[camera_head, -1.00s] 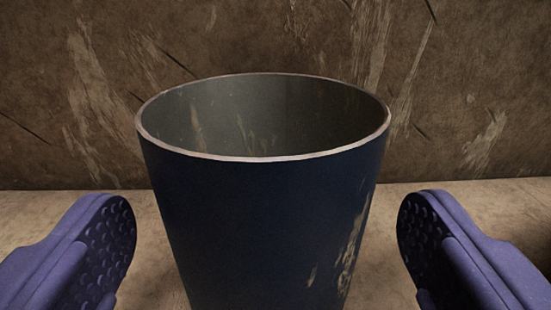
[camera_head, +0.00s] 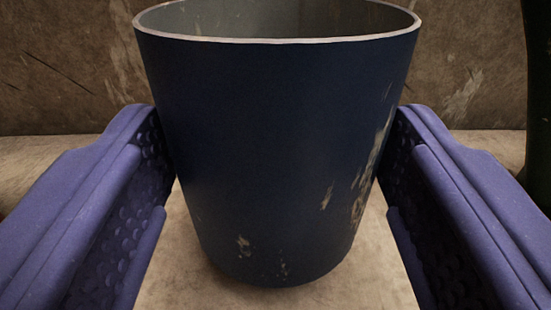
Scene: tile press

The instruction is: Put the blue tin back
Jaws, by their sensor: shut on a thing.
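The blue tin (camera_head: 275,150) is a dark blue, tapered, open-topped vessel with a pale rim and worn patches low on its side. It stands upright in the middle of the view, and the part of its inside that shows looks empty. My gripper (camera_head: 277,150) has purple fingers with dimpled inner pads, one on each side of the tin. The fingers are shut on its sides. I cannot tell whether the tin's base touches the surface below.
A pale, worn surface (camera_head: 170,265) lies under the tin. A brown, scratched wall (camera_head: 70,75) stands behind it. A dark upright thing (camera_head: 538,100) shows at the right edge. A small reddish bit shows at the far left edge.

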